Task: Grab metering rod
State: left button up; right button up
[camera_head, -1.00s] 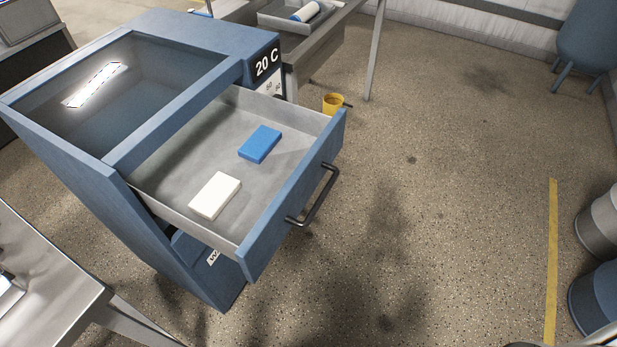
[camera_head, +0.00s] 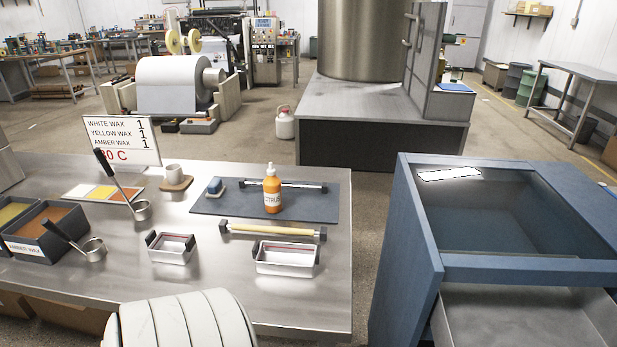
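Two rod-like things with dark ends show on the steel table (camera_head: 335,290). A thin metal rod (camera_head: 303,185) lies on the dark mat (camera_head: 325,207), partly hidden behind an orange bottle (camera_head: 272,193). A thicker pale yellow rod (camera_head: 262,230) lies across the table in front of the mat, its dark ends resembling end blocks. I cannot tell for certain which one is the metering rod. Neither of my grippers is in view.
Two metal trays (camera_head: 288,268) (camera_head: 171,254), ladles (camera_head: 140,210), wax bins (camera_head: 50,232) and a sign (camera_head: 121,142) crowd the table. A blue cabinet (camera_head: 405,270) with an open drawer (camera_head: 480,318) stands right, across a floor gap.

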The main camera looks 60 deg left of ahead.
aim_at(224, 225)
jog(key=u, duration=2.1)
jog(key=k+j+z, duration=0.25)
jog(key=j, duration=0.15)
jog(key=i, duration=0.1)
